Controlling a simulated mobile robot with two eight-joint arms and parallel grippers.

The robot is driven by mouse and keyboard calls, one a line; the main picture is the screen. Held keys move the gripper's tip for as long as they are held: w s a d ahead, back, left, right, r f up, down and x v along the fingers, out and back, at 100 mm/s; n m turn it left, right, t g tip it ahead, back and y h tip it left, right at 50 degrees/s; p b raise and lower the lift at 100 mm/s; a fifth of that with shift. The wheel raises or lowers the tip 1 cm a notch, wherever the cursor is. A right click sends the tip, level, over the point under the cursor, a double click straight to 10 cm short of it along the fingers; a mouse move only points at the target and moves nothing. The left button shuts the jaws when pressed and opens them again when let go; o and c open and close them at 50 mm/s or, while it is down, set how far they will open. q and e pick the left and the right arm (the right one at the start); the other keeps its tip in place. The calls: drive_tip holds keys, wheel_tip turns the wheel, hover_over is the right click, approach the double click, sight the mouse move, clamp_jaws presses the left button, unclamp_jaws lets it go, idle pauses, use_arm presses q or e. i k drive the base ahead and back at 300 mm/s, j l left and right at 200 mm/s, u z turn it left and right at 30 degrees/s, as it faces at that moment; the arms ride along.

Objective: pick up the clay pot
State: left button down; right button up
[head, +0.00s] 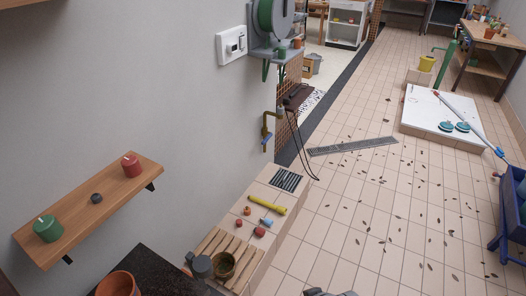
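A terracotta clay pot (118,285) stands at the bottom left on a dark speckled surface (160,262). Its rim and upper wall show, and the bottom of the frame cuts off the rest. Neither gripper can be made out. A sliver of dark grey (330,293) at the bottom edge may be part of my own arm, but I cannot tell. Smaller orange-brown pots also show far off, on the wooden table (487,33) at the upper right.
A tiled ledge (282,222) holds a yellow item, small items and an olive pot (223,265). Leaf-strewn floor (370,215) lies open to the right.

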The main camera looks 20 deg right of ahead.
sight(224, 263)
drive_tip(key=i+l, duration=0.15)
drive_tip(key=l, duration=0.25)
drive_tip(key=i+l, duration=0.1)
drive_tip(key=l, duration=0.3)
drive_tip(key=l+u, duration=0.2)
drive_tip(key=u, duration=0.15)
drive_tip(key=i+l+u, duration=0.1)
drive_tip(key=u, duration=0.25)
drive_tip(key=l+u, duration=0.35)
drive_tip(key=u, duration=0.9)
